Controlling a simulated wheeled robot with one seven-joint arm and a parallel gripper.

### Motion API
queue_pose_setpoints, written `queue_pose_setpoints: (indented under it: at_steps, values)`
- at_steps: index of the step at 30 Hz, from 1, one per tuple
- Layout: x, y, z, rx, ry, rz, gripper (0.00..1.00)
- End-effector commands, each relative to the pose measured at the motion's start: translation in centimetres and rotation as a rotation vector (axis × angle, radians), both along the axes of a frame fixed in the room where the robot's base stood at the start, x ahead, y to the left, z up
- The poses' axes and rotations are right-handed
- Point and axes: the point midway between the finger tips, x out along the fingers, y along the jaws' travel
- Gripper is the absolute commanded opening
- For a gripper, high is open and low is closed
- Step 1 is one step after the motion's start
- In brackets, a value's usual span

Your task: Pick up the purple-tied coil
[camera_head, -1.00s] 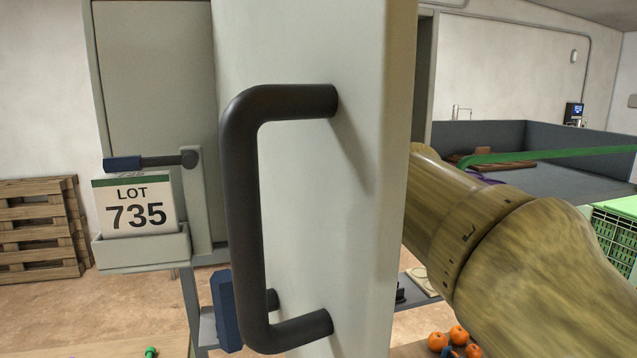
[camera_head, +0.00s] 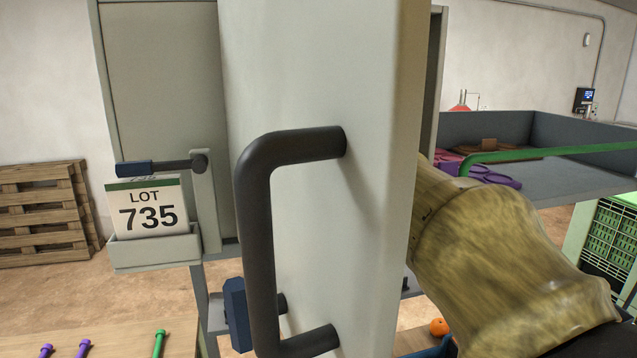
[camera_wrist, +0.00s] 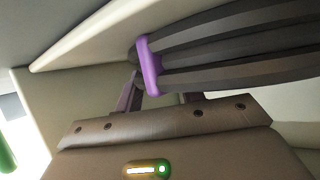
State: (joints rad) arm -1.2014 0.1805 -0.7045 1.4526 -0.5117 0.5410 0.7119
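In the wrist view, a coil of dark grey tubing (camera_wrist: 235,55) runs across the upper right, with a purple tie (camera_wrist: 150,66) around its strands. My gripper (camera_wrist: 160,95) reaches up from below, close to the tie. The coil hides the fingertips, so I cannot tell whether they are around it or only beside it. In the head view, my arm passes behind a pale upright panel, and the gripper and this coil do not show there.
The pale panel (camera_head: 375,240) with a dark handle (camera_head: 257,240) blocks much of the head view. A grey-walled tray (camera_head: 570,185) with purple coils (camera_head: 492,173) lies at the right. A LOT 735 card (camera_head: 148,210) stands left. Green crates (camera_head: 612,235) stand far right.

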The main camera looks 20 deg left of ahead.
Motion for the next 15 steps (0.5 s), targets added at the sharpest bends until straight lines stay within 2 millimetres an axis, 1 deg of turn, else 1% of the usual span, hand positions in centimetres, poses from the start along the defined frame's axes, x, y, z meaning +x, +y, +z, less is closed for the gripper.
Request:
queue_pose_setpoints:
  at_steps: [1,5,6,15]
  values:
    - [0.02,-0.1,-0.06,-0.001,0.002,-0.002,0.27]
    - [0.02,-0.1,-0.09,-0.003,0.003,-0.002,0.01]
    - [0.01,-0.1,-0.12,-0.003,0.003,-0.002,0.0]
    - [-0.01,-0.05,-0.24,-0.005,0.005,-0.001,0.0]
